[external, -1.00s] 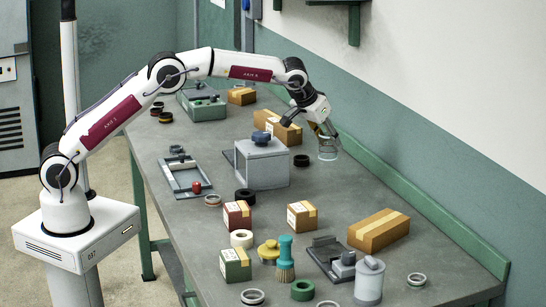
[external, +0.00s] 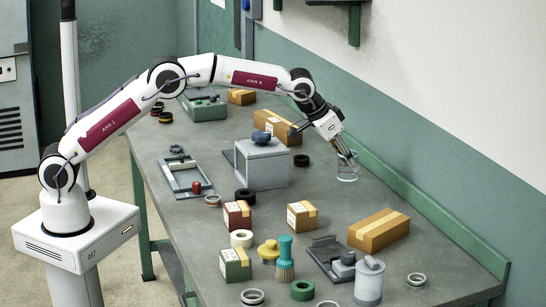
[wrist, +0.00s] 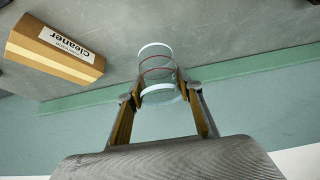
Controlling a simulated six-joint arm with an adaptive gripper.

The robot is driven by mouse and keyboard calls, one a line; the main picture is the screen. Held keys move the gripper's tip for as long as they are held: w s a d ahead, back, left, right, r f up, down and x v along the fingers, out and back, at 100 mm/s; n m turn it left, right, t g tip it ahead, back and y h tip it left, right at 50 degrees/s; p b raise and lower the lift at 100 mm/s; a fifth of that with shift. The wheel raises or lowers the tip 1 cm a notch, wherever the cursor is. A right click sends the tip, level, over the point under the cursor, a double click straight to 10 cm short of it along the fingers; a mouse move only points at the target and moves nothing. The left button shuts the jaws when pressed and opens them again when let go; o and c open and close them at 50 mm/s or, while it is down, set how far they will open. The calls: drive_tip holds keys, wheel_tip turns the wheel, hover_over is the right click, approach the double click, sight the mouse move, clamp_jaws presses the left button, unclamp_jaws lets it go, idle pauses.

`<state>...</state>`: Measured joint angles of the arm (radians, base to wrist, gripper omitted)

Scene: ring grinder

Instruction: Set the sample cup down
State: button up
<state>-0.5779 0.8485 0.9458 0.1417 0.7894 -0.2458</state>
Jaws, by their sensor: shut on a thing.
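The sample cup (external: 348,168) is a clear glass cylinder with pale rims, near the wall side of the bench. In the wrist view the cup (wrist: 157,72) shows a thin red line around its side. My gripper (external: 346,157) is shut on it, with one finger on each side near the closer rim. The wrist view shows both fingertips of my gripper (wrist: 160,88) against the glass. I cannot tell whether the cup's base touches the bench.
The grey grinder box (external: 262,165) stands left of the cup, with a black ring (external: 301,160) between them. A cardboard box (external: 277,129) lies behind; another (external: 379,230) lies in front. The green back rail (external: 415,205) runs close to the cup. Bench around the cup is clear.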

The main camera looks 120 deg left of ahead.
drive_tip(key=shift+w+d+r+m+h, duration=0.1)
drive_tip(key=shift+w+d+m+h, duration=0.2)
drive_tip(key=shift+w+d+m, duration=0.4)
drive_tip(key=w+d+m+h, duration=0.1)
drive_tip(key=m, duration=0.1)
drive_tip(key=w+d+r+m+t, duration=0.1)
drive_tip(key=shift+m+h, duration=0.4)
drive_tip(key=shift+f, duration=3.1)
drive_tip(key=shift+f, duration=0.1)
drive_tip(key=shift+f, duration=1.8)
